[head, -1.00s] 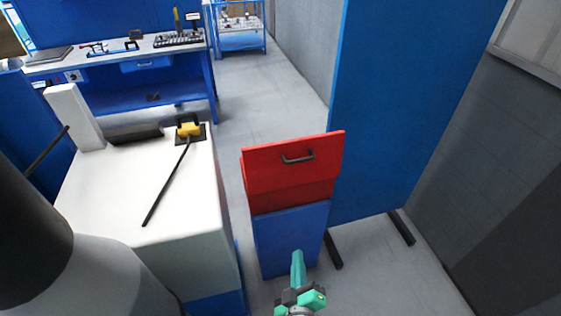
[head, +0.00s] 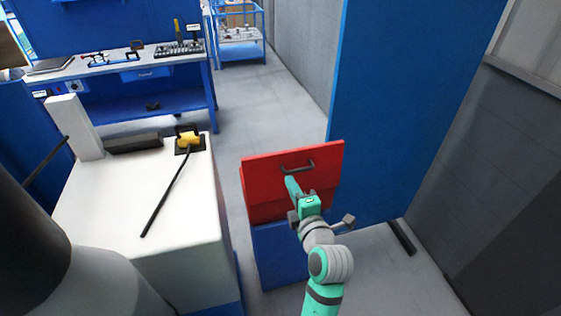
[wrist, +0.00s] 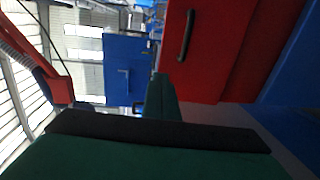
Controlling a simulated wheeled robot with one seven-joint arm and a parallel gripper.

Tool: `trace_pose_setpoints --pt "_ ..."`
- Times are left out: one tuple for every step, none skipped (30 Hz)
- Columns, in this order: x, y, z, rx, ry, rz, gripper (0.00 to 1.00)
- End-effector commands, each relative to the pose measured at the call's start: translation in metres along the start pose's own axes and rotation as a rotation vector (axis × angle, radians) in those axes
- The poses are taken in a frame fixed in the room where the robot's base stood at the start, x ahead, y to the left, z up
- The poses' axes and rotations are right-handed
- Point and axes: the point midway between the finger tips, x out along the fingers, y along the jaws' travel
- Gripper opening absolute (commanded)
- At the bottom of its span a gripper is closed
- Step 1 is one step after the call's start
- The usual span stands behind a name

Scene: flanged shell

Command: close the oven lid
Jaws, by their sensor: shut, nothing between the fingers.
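The oven is a red box on a blue base (head: 277,262). Its red lid (head: 262,178) faces me and has a dark bar handle (head: 297,166) near its upper edge. My gripper (head: 290,182) is shut and empty, in front of the lid just below the handle in the head view. I cannot tell whether it touches the lid. In the wrist view the handle (wrist: 186,36) and the red lid (wrist: 207,75) are at the upper right, beside the green fingers (wrist: 160,98). The inside of the oven is hidden.
A white-topped cabinet (head: 120,205) with a yellow-and-black fitting and a dark rod stands to the left. A tall blue panel (head: 410,90) stands close on the right, on a dark foot (head: 403,237). Grey floor lies open behind the oven.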

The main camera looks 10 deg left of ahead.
Motion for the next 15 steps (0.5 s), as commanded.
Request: trace_pose_setpoints --pt "0.009 0.001 0.001 0.000 0.000 0.001 0.00" --pt "0.013 0.001 0.001 0.000 -0.002 0.001 0.00" --pt "0.021 0.000 0.002 0.000 -0.003 0.000 0.00" --pt "0.026 0.001 0.002 0.000 -0.002 0.000 0.00" --pt "0.032 0.001 0.002 0.000 -0.002 0.001 0.00" --pt "0.039 0.001 0.003 0.001 -0.003 0.001 0.00" --pt "0.045 0.001 0.003 0.001 -0.004 0.001 0.00" --pt "0.051 0.001 0.003 0.001 -0.004 0.000 0.00" --pt "0.058 0.000 0.003 0.001 -0.004 0.001 0.00" --pt "0.064 0.001 0.003 0.001 -0.004 0.001 0.00" --pt "0.069 0.001 0.003 0.001 -0.004 0.001 0.00" --pt "0.076 0.001 0.003 0.002 -0.004 0.001 0.00" --pt "0.082 0.000 0.003 0.002 -0.004 0.001 0.00" --pt "0.087 0.001 0.003 0.001 -0.004 0.001 0.00" --pt "0.093 0.001 0.003 0.001 -0.004 0.001 0.00"
